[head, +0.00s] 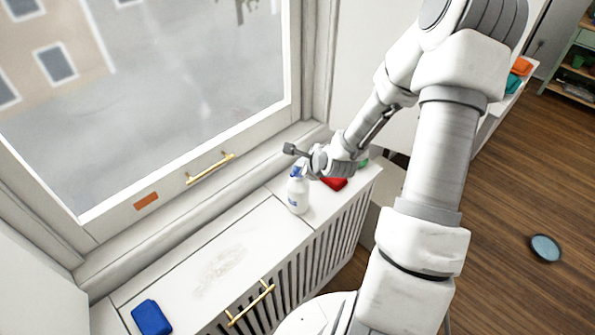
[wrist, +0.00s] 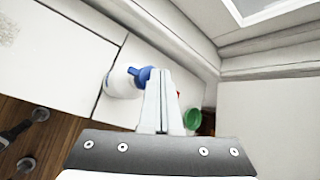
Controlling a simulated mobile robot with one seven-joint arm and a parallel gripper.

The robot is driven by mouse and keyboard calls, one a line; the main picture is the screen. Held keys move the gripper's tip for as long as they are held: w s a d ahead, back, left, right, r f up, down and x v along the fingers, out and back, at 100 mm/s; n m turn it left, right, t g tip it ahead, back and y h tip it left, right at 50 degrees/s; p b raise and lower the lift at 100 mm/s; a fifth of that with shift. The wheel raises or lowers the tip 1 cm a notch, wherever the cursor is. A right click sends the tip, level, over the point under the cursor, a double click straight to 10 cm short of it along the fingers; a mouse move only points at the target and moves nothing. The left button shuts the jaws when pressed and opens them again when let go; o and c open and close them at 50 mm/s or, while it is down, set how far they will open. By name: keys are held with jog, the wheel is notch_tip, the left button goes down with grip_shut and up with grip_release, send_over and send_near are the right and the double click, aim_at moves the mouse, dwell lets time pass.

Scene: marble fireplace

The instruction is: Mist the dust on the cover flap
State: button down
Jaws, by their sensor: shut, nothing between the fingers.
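The cover flap (head: 160,287) is the white panel on top of the slatted cover below the window, with a brass handle (head: 250,303) at its front edge. A greyish dust patch (head: 220,268) lies on it and also shows at the wrist view's upper left corner (wrist: 8,30). A white spray bottle with a blue head (head: 298,192) stands upright on the panel to the right. My gripper (wrist: 160,78) is shut and empty, its fingers beside the bottle's blue head (wrist: 141,74) in the wrist view. In the head view its fingertips are hard to make out.
A blue block-like item (head: 151,317) lies left of the dust. A red item (head: 335,183) and a green one (head: 364,162) sit right of the bottle, partly behind my arm. The window sash with its brass handle (head: 210,168) rises behind. A round dish (head: 545,248) is on the floor.

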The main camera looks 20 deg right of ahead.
jog(key=shift+f, duration=0.15)
dwell(0.4)
jog(key=shift+f+b, duration=0.3)
jog(key=shift+f, duration=0.05)
jog(key=shift+r, duration=0.1)
jog(key=shift+r+p, duration=0.35)
jog(key=shift+p, duration=0.1)
notch_tip(320, 180, up, 6)
jog(key=p, duration=0.5)
jog(key=shift+r, duration=0.15)
dwell(0.8)
